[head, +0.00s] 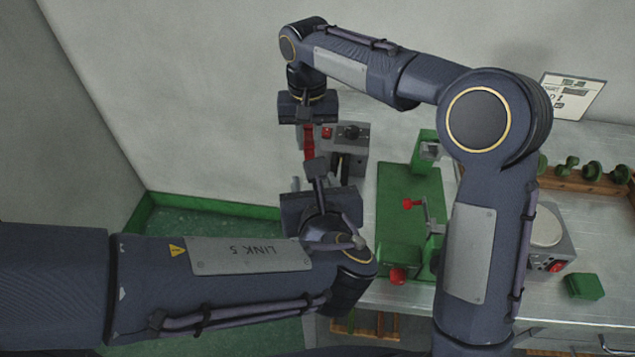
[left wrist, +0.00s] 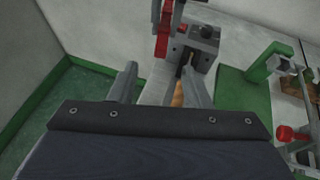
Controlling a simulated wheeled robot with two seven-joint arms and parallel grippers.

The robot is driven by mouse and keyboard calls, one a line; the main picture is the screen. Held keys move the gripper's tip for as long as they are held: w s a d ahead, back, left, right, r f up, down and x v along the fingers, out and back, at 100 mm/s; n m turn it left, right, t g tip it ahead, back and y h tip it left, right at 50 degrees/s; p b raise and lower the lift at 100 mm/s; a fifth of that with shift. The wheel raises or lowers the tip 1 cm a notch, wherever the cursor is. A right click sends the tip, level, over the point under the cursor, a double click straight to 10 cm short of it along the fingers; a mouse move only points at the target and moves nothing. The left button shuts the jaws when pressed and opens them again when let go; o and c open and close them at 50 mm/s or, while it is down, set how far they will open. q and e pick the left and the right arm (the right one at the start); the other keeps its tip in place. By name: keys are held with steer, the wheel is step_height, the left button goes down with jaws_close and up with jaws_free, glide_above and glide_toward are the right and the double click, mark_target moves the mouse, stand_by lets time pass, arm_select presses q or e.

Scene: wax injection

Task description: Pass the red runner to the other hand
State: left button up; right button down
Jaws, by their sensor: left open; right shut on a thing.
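The red runner (head: 308,148) hangs upright below my right gripper (head: 308,122), which is shut on its upper part. The runner also shows in the left wrist view (left wrist: 162,38), at the top, a little beyond the fingertips. My left gripper (head: 316,174) is just below the runner in the head view, open and empty. In the left wrist view the two fingers of my left gripper (left wrist: 160,82) stand apart with nothing between them. My left gripper may hide the runner's lower end in the head view.
A grey machine with a black knob (head: 350,132) stands close behind the runner. A green fixture (head: 405,225) with red knobs is to its right. Green parts sit in a wooden rack (head: 590,182), and a green block (head: 583,286) lies at the right.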

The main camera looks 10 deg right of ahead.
mark_target(311, 157)
arm_select(q)
steer(key=x, duration=1.2)
steer(key=shift+d, duration=0.3)
steer(key=shift+r, duration=0.1)
jaws_close()
arm_select(e)
steer(key=c, duration=1.2)
jaws_free()
